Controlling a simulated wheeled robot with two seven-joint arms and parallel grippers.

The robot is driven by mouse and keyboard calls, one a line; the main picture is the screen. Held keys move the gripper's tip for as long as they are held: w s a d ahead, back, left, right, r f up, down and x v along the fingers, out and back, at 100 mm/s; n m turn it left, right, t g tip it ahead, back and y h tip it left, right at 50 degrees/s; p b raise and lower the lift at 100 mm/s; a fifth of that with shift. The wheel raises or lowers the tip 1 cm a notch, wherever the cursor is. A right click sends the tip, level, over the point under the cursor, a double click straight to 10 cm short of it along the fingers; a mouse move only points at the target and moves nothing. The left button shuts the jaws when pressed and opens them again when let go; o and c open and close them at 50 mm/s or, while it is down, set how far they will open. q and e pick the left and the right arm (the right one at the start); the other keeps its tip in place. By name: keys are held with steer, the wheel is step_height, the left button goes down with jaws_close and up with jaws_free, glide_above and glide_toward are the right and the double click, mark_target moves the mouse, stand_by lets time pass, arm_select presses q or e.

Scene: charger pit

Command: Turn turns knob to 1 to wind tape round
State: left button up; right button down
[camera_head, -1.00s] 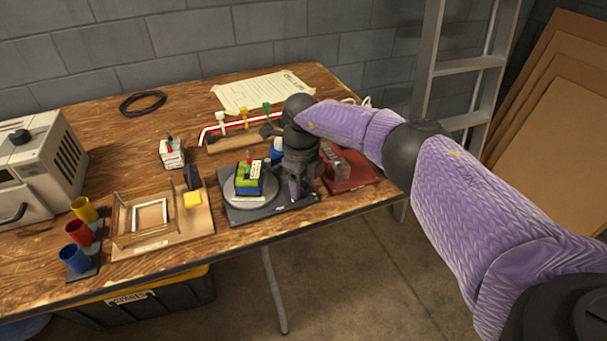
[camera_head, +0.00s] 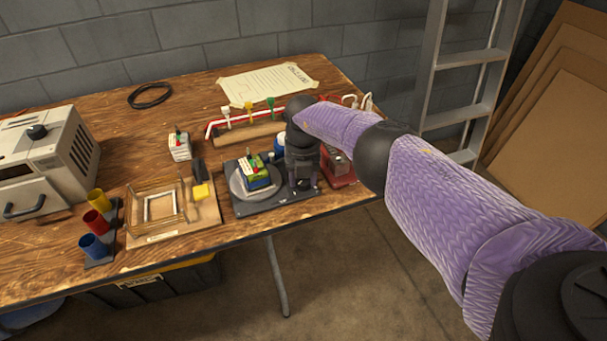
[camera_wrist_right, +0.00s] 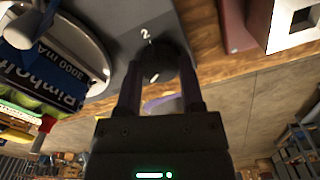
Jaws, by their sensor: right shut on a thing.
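The winding unit (camera_head: 275,198) is a dark flat base near the table's front edge, with a round grey turntable (camera_head: 236,187) on it. A battery pack (camera_head: 255,172) with green, blue and white sides stands on the turntable; it also shows in the right wrist view (camera_wrist_right: 40,75). My right gripper (camera_wrist_right: 158,88) is shut on the black turns knob (camera_wrist_right: 158,62) at the base's right end. A white "2" is printed beside the knob, and a small white mark shows on it.
A red device (camera_head: 338,168) stands close to the right of the winding unit. A wooden jig board (camera_head: 172,228) with a yellow block lies to the left. Coloured cups (camera_head: 97,222) and a grey oven-like box (camera_head: 50,150) are further left. A ladder (camera_head: 468,84) stands behind the table.

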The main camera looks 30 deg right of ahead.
mark_target(303, 180)
steer(key=shift+r+m, duration=0.1)
steer(key=shift+m, duration=0.7)
arm_select(q)
steer(key=shift+s+r, duration=0.3)
steer(key=shift+s, duration=0.1)
arm_select(e)
steer(key=shift+w+m, duration=0.1)
steer(key=shift+m, duration=0.3)
arm_select(q)
steer(key=shift+w, duration=0.1)
arm_select(e)
steer(key=c, duration=0.7)
jaws_free()
arm_select(q)
steer(key=shift+w+a, duration=0.1)
steer(key=shift+w, duration=0.3)
arm_select(e)
steer(key=o, duration=0.5)
step_height(303, 180, up, 8)
steer(key=p, duration=0.5)
arm_select(q)
steer(key=r, duration=0.4)
steer(key=shift+w+d+r, duration=0.2)
steer(key=shift+d, duration=0.05)
arm_select(e)
steer(key=shift+f, duration=0.3)
arm_select(q)
steer(key=shift+w+t, duration=0.1)
steer(key=shift+t, duration=0.2)
